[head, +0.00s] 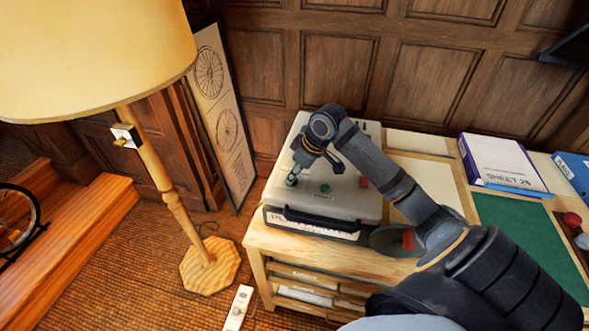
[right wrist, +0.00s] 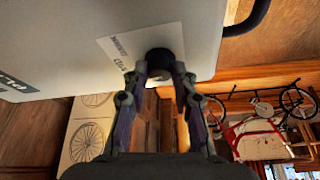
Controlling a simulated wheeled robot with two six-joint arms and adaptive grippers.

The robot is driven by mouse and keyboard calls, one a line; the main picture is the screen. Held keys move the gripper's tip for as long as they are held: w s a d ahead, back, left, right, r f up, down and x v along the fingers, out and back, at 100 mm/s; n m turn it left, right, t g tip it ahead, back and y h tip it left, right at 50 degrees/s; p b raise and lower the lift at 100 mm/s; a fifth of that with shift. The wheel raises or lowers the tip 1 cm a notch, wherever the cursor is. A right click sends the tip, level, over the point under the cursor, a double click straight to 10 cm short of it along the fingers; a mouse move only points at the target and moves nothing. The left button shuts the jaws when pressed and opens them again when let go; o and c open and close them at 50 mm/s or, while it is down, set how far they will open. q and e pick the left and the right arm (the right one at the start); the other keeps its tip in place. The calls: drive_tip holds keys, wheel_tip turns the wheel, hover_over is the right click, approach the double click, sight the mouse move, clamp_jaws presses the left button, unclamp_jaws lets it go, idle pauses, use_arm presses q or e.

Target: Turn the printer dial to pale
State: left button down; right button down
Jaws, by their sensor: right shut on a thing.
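The printer (head: 345,209) is a pale grey box with rounded corners at the desk's left end. Its dial (right wrist: 160,60) is a dark round knob beside a white label (right wrist: 122,47) in the right wrist view. The label's print is upside down and too blurred to read surely, so I cannot tell the dial's setting. My right gripper (head: 292,177) is at the printer's left front top. In the right wrist view its two fingers (right wrist: 162,74) are shut on the dial, one on each side. In the head view the gripper hides the dial. My left gripper is not in view.
A floor lamp (head: 165,190) stands to the left. A power strip (head: 238,308) is on the floor.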

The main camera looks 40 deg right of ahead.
drive_tip(key=shift+r+n+y+p, duration=0.3)
drive_tip(key=shift+n+p, duration=0.5)
drive_tip(key=shift+p, duration=0.05)
drive_tip(key=shift+w+d+n+g+y+p, duration=0.1)
drive_tip(key=shift+n+g+y+p, duration=0.25)
drive_tip(key=shift+n+p, duration=0.45)
drive_tip(key=n, duration=0.1)
drive_tip(key=n+g, duration=0.1)
drive_tip(key=shift+w+f+n+y, duration=0.1)
drive_tip(key=shift+f+n+y, duration=0.1)
drive_tip(key=shift+n+y, duration=0.1)
drive_tip(key=shift+d+n+g+p, duration=0.1)
drive_tip(key=shift+n+g+p, duration=0.3)
drive_tip(key=shift+n, duration=0.7)
drive_tip(key=shift+f, duration=0.1)
drive_tip(key=c, duration=1.1)
unclamp_jaws()
drive_tip(key=shift+w, duration=0.1)
